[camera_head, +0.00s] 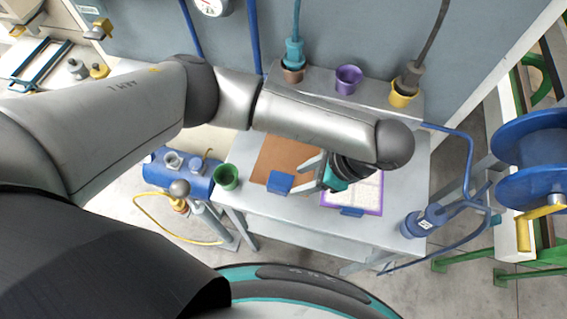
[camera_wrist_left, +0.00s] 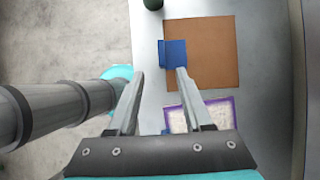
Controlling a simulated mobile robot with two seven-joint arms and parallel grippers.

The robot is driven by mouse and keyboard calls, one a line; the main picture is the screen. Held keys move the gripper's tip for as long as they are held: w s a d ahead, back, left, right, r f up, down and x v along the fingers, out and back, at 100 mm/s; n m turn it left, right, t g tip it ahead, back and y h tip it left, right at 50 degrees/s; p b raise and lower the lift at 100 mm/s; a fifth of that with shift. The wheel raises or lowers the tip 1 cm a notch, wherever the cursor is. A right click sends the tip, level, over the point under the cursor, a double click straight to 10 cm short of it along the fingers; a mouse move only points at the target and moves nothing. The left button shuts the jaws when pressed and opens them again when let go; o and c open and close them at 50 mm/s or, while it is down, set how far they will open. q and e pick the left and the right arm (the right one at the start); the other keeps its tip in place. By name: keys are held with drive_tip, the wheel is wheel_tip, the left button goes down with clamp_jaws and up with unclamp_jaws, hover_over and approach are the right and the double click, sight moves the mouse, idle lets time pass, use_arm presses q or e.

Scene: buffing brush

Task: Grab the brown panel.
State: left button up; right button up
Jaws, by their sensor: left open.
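The brown panel (camera_head: 285,156) lies flat on the grey table, partly hidden behind my left arm in the head view. In the left wrist view the brown panel (camera_wrist_left: 212,50) shows nearly whole, with a blue block (camera_wrist_left: 172,52) at its left edge. The same blue block (camera_head: 280,182) is at the panel's near edge in the head view. My left gripper (camera_head: 312,176) is open over the table, close to the blue block. Its fingers (camera_wrist_left: 160,75) are spread and empty in the wrist view, with the right fingertip overlapping the block. My right gripper is not in view.
A purple-framed white panel (camera_head: 368,194) lies right of the brown panel on the table (camera_head: 405,180). A green cup (camera_head: 227,177) stands at the left. A blue cylindrical tool (camera_head: 428,218) is at the right edge.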

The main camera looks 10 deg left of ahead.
sight(277, 187)
use_arm(q)
drive_tip(key=x, duration=0.4)
drive_tip(key=shift+a, duration=0.1)
drive_tip(key=x, duration=0.4)
drive_tip(key=shift+w+a+f, duration=0.15)
drive_tip(key=shift+a+f, duration=0.05)
drive_tip(key=shift+f, duration=0.05)
drive_tip(key=shift+a+f, duration=0.2)
drive_tip(key=shift+f, duration=0.2)
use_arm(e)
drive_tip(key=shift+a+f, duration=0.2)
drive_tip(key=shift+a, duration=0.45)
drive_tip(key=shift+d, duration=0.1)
use_arm(q)
drive_tip(key=shift+c, duration=1.4)
clamp_jaws()
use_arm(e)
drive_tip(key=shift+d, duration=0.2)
